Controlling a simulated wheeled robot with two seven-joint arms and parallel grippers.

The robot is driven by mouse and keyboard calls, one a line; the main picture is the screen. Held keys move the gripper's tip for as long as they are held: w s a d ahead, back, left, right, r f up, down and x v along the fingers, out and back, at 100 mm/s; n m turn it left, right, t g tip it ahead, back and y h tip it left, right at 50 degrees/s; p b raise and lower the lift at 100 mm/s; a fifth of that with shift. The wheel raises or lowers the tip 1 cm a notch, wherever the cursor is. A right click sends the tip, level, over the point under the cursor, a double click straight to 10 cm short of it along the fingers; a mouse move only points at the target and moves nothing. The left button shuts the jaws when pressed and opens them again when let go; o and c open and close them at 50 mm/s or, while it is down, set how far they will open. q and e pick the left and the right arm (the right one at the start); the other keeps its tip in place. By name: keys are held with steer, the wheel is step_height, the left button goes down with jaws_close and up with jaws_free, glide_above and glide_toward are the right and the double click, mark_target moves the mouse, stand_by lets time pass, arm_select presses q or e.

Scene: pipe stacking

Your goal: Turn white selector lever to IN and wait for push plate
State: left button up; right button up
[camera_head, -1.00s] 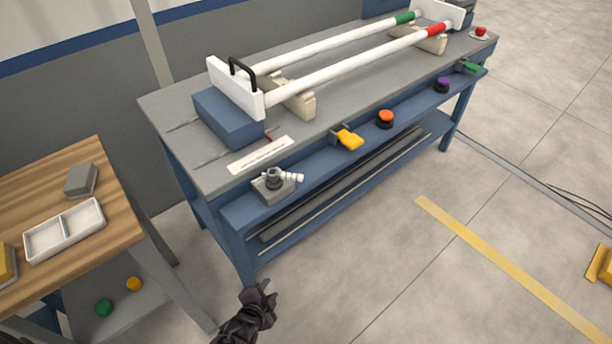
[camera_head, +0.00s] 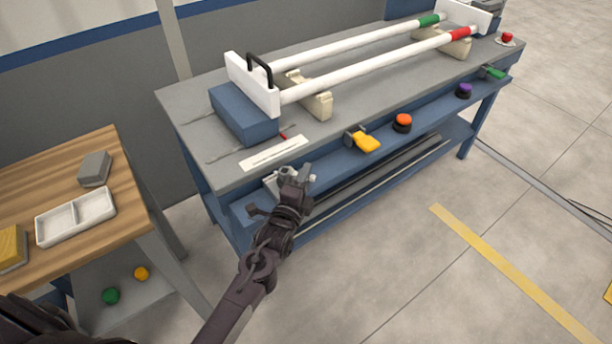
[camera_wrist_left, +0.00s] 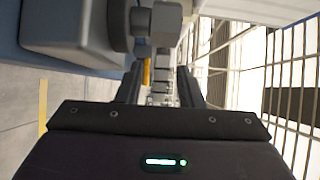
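The white selector lever (camera_head: 312,178) sits on a grey base (camera_head: 271,183) at the near left of the blue bench's front ledge. My left gripper (camera_head: 296,172) is over it in the head view and hides most of it. In the left wrist view the grey base (camera_wrist_left: 68,28) and the lever's pivot and arm (camera_wrist_left: 163,22) show just ahead of the fingers. My left gripper (camera_wrist_left: 160,88) is open there, its dark fingers apart; contact with the lever cannot be told. A white plate with a black handle (camera_head: 252,86) stands against the left pipe ends. The right gripper is out of view.
Two white pipes lie on cream supports (camera_head: 314,98), running to a far white plate (camera_head: 464,14). A yellow lever (camera_head: 366,143), an orange button (camera_head: 402,121) and a purple button (camera_head: 464,90) line the front ledge. A wooden table (camera_head: 130,205) with a white tray (camera_head: 76,217) stands left.

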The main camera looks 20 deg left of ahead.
arm_select(q)
steer(key=shift+w, duration=0.3)
jaws_close()
